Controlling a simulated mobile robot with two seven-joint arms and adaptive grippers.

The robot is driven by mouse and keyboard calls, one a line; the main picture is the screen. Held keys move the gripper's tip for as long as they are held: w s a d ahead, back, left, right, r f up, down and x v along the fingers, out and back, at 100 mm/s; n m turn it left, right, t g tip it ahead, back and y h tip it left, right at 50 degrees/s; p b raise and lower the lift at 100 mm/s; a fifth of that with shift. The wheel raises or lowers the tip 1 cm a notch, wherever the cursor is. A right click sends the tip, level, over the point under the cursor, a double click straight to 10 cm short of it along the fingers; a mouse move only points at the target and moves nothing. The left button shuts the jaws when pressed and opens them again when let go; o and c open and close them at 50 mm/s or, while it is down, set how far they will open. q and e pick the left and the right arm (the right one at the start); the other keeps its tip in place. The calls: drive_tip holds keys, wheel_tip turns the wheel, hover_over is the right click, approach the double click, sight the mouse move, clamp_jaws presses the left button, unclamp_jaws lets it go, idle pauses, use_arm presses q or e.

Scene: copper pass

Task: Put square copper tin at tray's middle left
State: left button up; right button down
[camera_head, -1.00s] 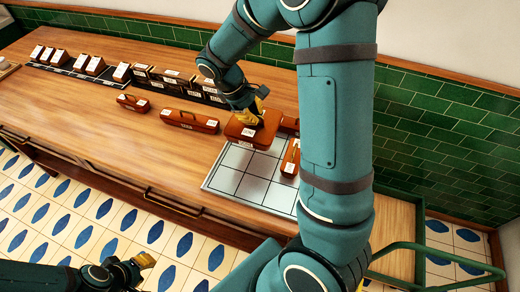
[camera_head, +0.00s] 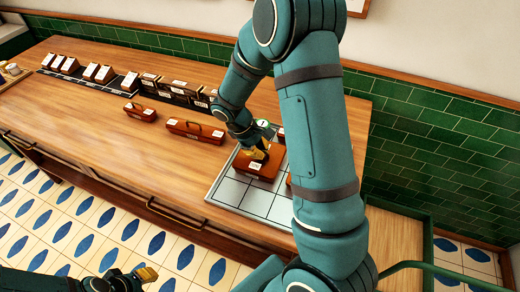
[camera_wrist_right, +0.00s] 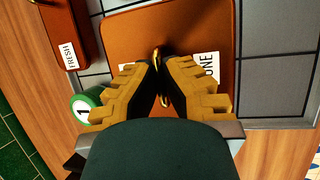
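The square copper tin (camera_head: 270,160) has a pale label and a brass handle. It is at the left side of the gridded grey tray (camera_head: 232,190), around the middle to far rows. My right gripper (camera_head: 254,152) is above it, with its fingers closed on the brass handle, which shows between them in the wrist view (camera_wrist_right: 162,76). I cannot tell whether the tin touches the tray. The fingers hide part of the label. My left gripper (camera_head: 146,274) is low at the front, away from the counter; its opening is unclear.
A copper box labelled FRESH (camera_wrist_right: 62,35) is beside the tin in the wrist view. A green round marker "1" (camera_wrist_right: 84,106) is close to the fingers. A long tin (camera_head: 193,131) and a small tin (camera_head: 139,112) stand left on the counter. My right arm hides the tray's right side.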

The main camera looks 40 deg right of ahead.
drive_tip(key=shift+f, duration=0.15)
drive_tip(key=c, duration=1.1)
unclamp_jaws()
drive_tip(key=shift+c, duration=0.2)
drive_tip(key=shift+r, duration=0.25)
drive_tip(key=p+v, duration=0.1)
drive_tip(key=v, duration=1.1)
drive_tip(key=shift+p, duration=0.3)
drive_tip(key=shift+f, duration=0.1)
